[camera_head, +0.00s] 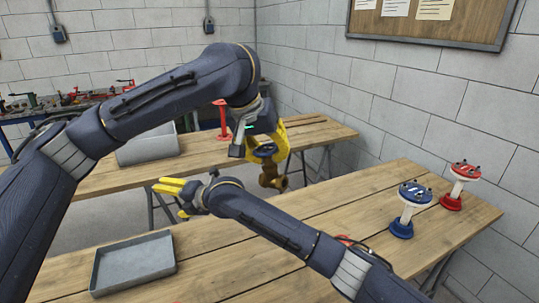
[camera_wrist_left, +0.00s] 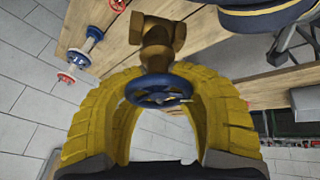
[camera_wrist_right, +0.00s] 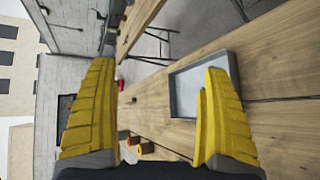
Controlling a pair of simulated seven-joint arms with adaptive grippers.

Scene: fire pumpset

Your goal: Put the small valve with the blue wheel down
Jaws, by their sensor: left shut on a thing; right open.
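The small valve has a brass body (camera_head: 271,177) and a blue wheel (camera_head: 263,151). My left gripper (camera_head: 270,146) is shut on it by the wheel. In the head view it hangs upright in the air, around the gap between the two tables. In the left wrist view the blue wheel (camera_wrist_left: 160,88) sits between the yellow fingers, with the brass body (camera_wrist_left: 158,42) beyond the fingertips. My right gripper (camera_head: 175,191) is open and empty above the front table's left part. In the right wrist view its fingers (camera_wrist_right: 160,72) are spread apart.
A grey tray (camera_head: 135,264) lies on the front table (camera_head: 220,265) at left. A blue flanged stand (camera_head: 404,215) and a red one (camera_head: 456,190) stand at its right. A red part (camera_head: 345,240) shows behind my right forearm. A grey bin (camera_head: 147,148) is on the rear table.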

